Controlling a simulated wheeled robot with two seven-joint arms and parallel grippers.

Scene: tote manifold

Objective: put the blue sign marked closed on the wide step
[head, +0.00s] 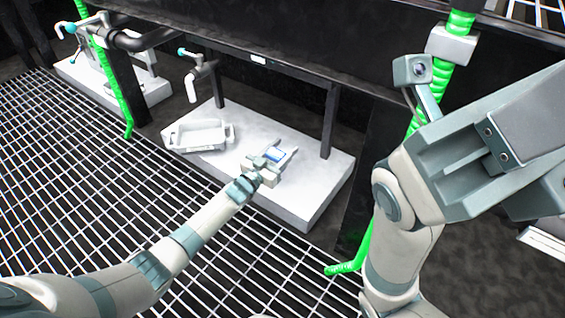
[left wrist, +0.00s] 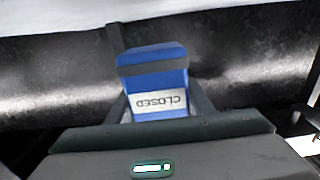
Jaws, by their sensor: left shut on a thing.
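The blue sign (left wrist: 154,78) is between my left gripper's fingers in the left wrist view. Its white label reads CLOSED and appears upside down there. I cannot tell whether the sign touches the step. My right arm fills the right side of the head view, and its fingertips cannot be made out.
A white tote (head: 200,136) sits on the left part of the step. A tap (head: 196,80) hangs above it. A dark post (head: 330,120) stands behind the sign. Green pipes (head: 112,75) rise on both sides, and grating (head: 90,180) covers the floor in front.

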